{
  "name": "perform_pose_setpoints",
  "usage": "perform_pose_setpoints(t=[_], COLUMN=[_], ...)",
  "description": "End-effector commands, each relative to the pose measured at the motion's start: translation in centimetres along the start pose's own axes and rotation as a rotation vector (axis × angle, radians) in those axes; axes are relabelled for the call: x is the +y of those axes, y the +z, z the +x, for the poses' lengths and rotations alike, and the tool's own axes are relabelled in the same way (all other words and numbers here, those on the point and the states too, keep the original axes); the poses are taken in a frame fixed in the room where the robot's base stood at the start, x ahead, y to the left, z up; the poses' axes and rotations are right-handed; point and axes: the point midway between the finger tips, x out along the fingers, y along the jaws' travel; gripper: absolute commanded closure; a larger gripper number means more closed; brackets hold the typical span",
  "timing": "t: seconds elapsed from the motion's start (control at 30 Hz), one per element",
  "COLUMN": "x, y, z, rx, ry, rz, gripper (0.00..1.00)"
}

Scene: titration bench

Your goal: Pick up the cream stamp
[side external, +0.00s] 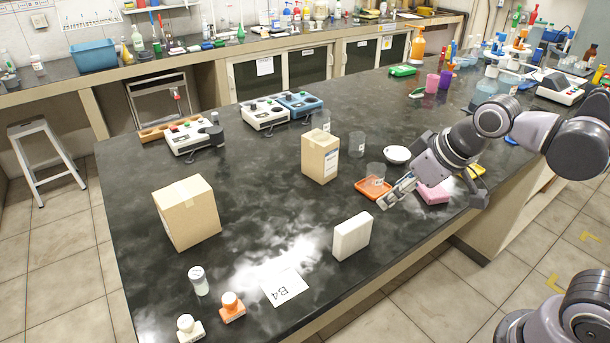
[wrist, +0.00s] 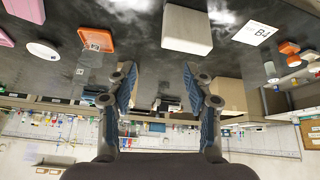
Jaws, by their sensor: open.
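The cream stamp (side external: 189,329), with a rounded knob on a block base, stands at the bottom left of the side view, near the bench's front edge. An orange stamp (side external: 232,308) of the same shape stands to its right. In the wrist view the orange stamp (wrist: 289,48) is at the right edge, with the cream stamp (wrist: 314,67) partly cut off beside it. My gripper (side external: 394,192) is above the bench at the right, far from both stamps. In the wrist view my gripper (wrist: 157,78) has its fingers spread, with nothing between them.
A white block (side external: 352,237) stands between my gripper and the stamps. A sheet marked B4 (side external: 284,287) and a white-capped bottle (side external: 198,281) lie near the stamps. Cardboard boxes (side external: 187,212) (side external: 320,157) stand farther back. An orange tray (side external: 373,188) is beside my gripper.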

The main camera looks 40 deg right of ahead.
Motion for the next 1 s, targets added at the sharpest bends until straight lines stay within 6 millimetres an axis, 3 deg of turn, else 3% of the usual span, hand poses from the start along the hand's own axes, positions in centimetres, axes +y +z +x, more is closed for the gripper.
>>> perform_pose_setpoints(t=[0.03,0.2,0.5,0.77,1.0], x=[-1.2,-5.1,-14.2,-24.0,-33.4], y=[-1.7,-6.0,-11.7,-13.7,-12.7], z=[-0.1,0.3,2.1,4.6,6.9], rx=[-0.020,-0.089,-0.200,-0.288,-0.364], ry=[-0.021,-0.083,-0.190,-0.279,-0.356], rz=[-0.057,-0.243,-0.577,-0.872,-1.140], gripper=[0.48,0.48,0.48,0.48,0.48])
